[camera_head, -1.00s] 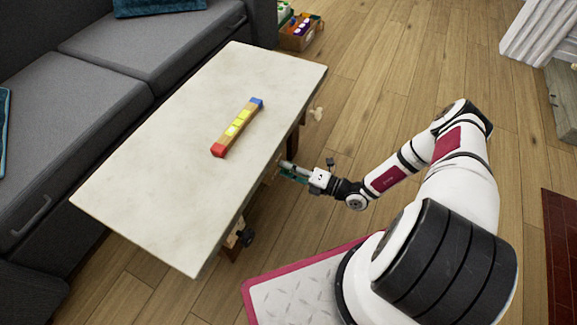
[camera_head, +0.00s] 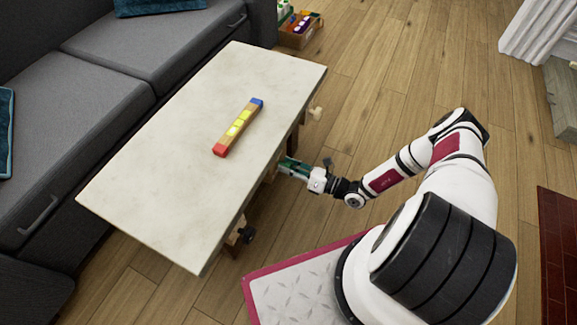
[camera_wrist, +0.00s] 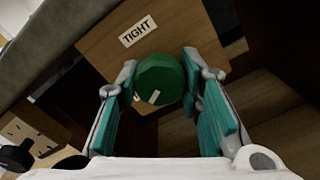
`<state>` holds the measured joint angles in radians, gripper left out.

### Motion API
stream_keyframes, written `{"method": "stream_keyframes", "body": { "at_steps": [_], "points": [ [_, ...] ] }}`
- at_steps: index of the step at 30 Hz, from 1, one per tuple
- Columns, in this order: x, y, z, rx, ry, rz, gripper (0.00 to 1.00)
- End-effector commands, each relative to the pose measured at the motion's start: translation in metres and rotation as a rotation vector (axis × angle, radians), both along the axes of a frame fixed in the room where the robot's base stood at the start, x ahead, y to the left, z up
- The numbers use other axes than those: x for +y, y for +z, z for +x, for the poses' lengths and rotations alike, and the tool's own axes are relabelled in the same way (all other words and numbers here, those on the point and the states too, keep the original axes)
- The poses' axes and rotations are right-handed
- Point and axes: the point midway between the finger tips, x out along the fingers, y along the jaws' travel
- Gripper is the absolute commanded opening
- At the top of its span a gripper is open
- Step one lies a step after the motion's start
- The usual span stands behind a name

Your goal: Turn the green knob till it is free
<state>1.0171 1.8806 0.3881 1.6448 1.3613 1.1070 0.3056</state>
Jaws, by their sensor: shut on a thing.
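The green knob (camera_wrist: 161,78) sits on a wooden panel (camera_wrist: 100,45) in the wrist view, below a white label reading TIGHT (camera_wrist: 138,31). A short white mark shows low on the knob. My gripper (camera_wrist: 160,80) has its teal fingers on either side of the knob and is shut on it. In the head view my gripper (camera_head: 284,165) reaches under the near long edge of the pale table (camera_head: 150,190).
A bar with red, yellow and blue parts (camera_head: 238,128) lies on the tabletop. A black knob (camera_head: 248,236) and a pale knob (camera_head: 316,112) stick out along the table's side. A grey sofa (camera_head: 60,120) stands behind.

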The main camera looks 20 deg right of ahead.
Motion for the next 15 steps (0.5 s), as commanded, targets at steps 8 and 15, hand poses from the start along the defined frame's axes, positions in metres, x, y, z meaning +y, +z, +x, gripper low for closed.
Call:
{"method": "stream_keyframes", "body": {
  "at_steps": [8,15],
  "points": [
    [0.0002,-0.0017,-0.0009,-0.017,0.001,-0.023,0.06],
    [0.0001,-0.0018,-0.0009,-0.016,0.002,-0.023,0.06]
  ]
}}
